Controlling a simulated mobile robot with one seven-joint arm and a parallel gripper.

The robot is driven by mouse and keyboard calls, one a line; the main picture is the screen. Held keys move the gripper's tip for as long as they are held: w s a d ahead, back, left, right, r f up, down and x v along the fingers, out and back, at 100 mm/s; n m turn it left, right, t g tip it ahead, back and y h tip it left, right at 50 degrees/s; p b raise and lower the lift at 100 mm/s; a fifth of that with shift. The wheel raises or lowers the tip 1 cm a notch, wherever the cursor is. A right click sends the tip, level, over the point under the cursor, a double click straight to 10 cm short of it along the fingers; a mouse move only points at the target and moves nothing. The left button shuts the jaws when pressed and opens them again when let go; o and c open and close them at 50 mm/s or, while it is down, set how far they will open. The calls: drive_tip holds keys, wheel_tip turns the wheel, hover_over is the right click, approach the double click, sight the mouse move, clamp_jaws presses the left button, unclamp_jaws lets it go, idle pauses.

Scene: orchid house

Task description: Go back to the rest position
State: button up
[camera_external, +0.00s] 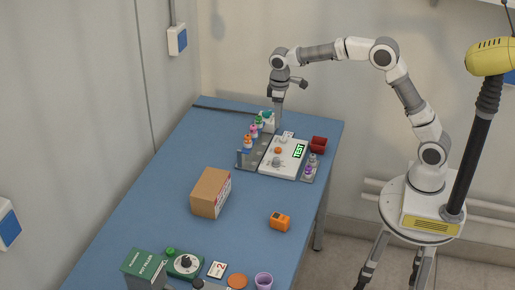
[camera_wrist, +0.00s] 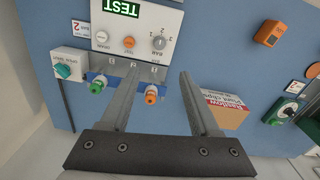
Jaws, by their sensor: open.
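My gripper (camera_external: 278,112) is at the far end of the blue table, pointing down above the area by the bottle rack. In the wrist view its two fingers (camera_wrist: 160,74) are apart with nothing held between them. A green-capped bottle (camera_wrist: 97,86) shows left of the fingers and an orange-capped bottle (camera_wrist: 151,96) shows between them. A finger may hide the pink-capped bottle (camera_external: 253,131) in the wrist view. The white test panel (camera_external: 287,165) lies beside the rack, with its green TEST display lit. My arm is stretched out over the table from its base at right.
A cardboard box (camera_external: 208,192) and an orange device (camera_external: 280,222) stand mid-table. A red cup (camera_external: 318,144) is at the far right edge. A green carton (camera_external: 144,267), a dial unit (camera_external: 185,264) and a purple cup (camera_external: 264,281) are near the front. Bare table lies at left.

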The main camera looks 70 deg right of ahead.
drive_tip(key=s+a+r+t, duration=0.3)
drive_tip(key=s+r, duration=0.9)
drive_tip(key=s, duration=0.5)
drive_tip(key=s+a+f+t, duration=0.1)
drive_tip(key=s, duration=0.6)
drive_tip(key=s+f+m+t, duration=0.1)
drive_tip(key=s, duration=0.7)
drive_tip(key=shift+s+a+f+t+p, duration=0.15)
drive_tip(key=shift+s+a+t+p, duration=0.1)
drive_tip(key=shift+a+t+p, duration=0.15)
